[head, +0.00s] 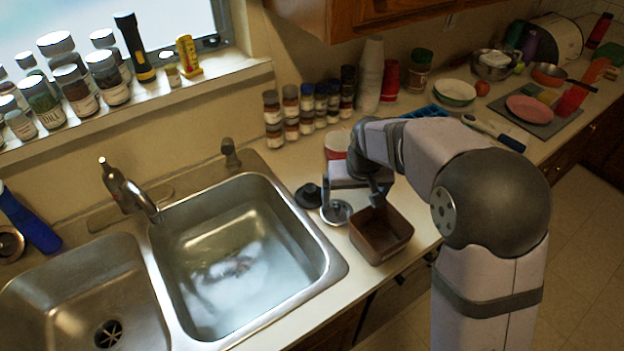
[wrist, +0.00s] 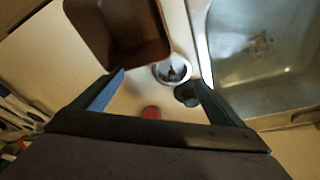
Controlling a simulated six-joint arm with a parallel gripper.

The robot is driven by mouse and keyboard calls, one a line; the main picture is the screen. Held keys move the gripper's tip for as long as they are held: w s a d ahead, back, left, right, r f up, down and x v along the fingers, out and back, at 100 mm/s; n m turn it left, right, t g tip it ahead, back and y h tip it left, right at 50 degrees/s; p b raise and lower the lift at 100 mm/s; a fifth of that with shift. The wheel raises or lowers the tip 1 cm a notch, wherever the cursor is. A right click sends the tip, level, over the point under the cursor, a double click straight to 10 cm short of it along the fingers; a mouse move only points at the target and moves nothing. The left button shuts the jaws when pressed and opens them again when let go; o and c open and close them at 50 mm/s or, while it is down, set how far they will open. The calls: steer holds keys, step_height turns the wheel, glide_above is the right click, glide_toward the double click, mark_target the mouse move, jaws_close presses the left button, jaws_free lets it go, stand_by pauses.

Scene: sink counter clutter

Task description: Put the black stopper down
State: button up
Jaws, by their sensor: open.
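The black stopper (head: 308,196) rests on the counter just right of the sink rim. In the wrist view the stopper (wrist: 187,95) shows partly, beside the right-hand finger and partly hidden by it. My gripper (head: 352,205) is open, with nothing seen held between its fingers, and is over the counter to the right of the stopper. In the wrist view my gripper's (wrist: 160,80) fingers are spread wide.
A metal sink strainer (head: 338,213) lies by the gripper, and a brown square container (head: 381,246) stands close in front. The water-filled basin (head: 235,265) is at left. A red-and-white tub (head: 336,145) and several spice jars (head: 308,110) stand behind.

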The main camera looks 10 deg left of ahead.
steer(key=n+t+y+b, duration=0.1)
glide_above(310, 188)
steer(key=s, duration=0.2)
steer(key=shift+s+d+f, duration=0.1)
steer(key=shift+d+f, duration=0.15)
steer(key=shift+f, duration=0.2)
steer(key=shift+s+d+f, duration=0.1)
steer(key=shift+d+f, duration=0.1)
steer(key=shift+f, duration=0.25)
steer(key=shift+p+x, duration=1.3)
steer(key=shift+x, duration=2.4)
steer(key=shift+w, duration=0.1)
steer(key=c, duration=1.1)
